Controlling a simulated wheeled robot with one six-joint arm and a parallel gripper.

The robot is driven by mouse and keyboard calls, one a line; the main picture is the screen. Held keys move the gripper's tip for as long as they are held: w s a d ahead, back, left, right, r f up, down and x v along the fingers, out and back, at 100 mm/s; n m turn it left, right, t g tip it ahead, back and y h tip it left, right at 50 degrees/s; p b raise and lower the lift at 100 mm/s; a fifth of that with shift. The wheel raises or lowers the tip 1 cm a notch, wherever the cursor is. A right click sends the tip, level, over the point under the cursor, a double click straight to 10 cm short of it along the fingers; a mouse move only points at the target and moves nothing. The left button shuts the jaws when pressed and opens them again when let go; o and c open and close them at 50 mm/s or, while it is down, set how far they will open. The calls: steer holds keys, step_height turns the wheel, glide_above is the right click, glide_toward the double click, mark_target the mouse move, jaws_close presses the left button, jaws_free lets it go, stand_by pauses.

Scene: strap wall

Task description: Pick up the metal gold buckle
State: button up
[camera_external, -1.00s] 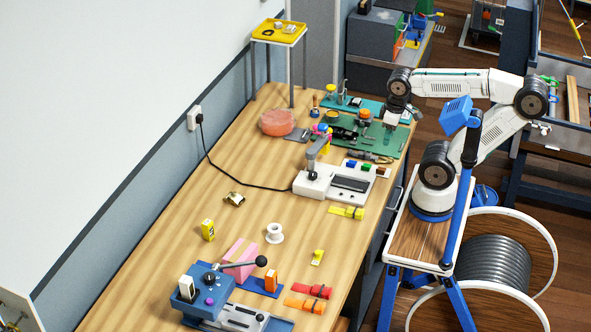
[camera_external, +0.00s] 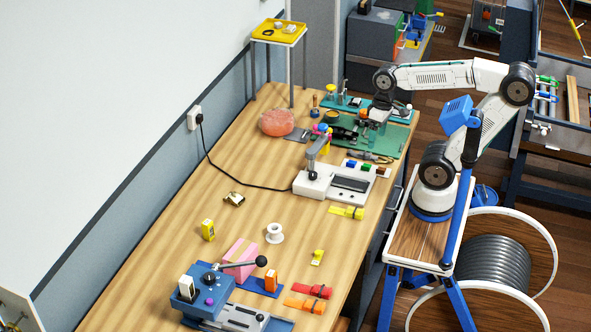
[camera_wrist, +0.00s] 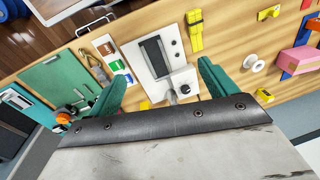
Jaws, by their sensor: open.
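A small buckle (camera_external: 234,199), gold with dark parts, lies flat on the wooden bench in the external view. It is left of the white device and above the white spool, with bare wood around it. I cannot make it out for sure in the wrist view, where the jaws and palm cover part of the bench. My gripper (camera_external: 378,115) is over the green mat at the far right of the bench, well away from the buckle. Its teal fingers are wide apart and empty in the wrist view (camera_wrist: 160,76).
A white device (camera_external: 338,184) with an upright lever and black cable stands between my gripper and the buckle. A white spool (camera_external: 275,233), yellow box (camera_external: 208,229), pink block (camera_external: 240,252) and blue lever machine (camera_external: 205,285) stand nearer the camera. An orange-pink lump (camera_external: 277,122) is farther back.

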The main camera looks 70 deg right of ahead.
steer(key=w+a+f+m+g+y, duration=0.15)
steer(key=w+a+m+y, duration=0.3)
steer(key=w, duration=0.65)
steer(key=w+a+f+m+y, duration=0.35)
steer(key=w+a, duration=0.25)
steer(key=w, duration=0.6)
steer(key=m+t+y, duration=0.4)
steer(key=m, duration=0.7)
glide_toward(234, 195)
steer(key=shift+g+x, duration=0.25)
steer(key=shift+x, duration=1)
steer(key=shift+w+a+f, duration=0.15)
steer(key=shift+w+f, duration=0.05)
steer(key=shift+w+a+f, duration=0.1)
steer(key=shift+a+f, duration=0.05)
steer(key=shift+a, duration=0.2)
steer(key=x, duration=0.6)
steer(key=shift+a, duration=0.35)
steer(key=c, duration=1.1)
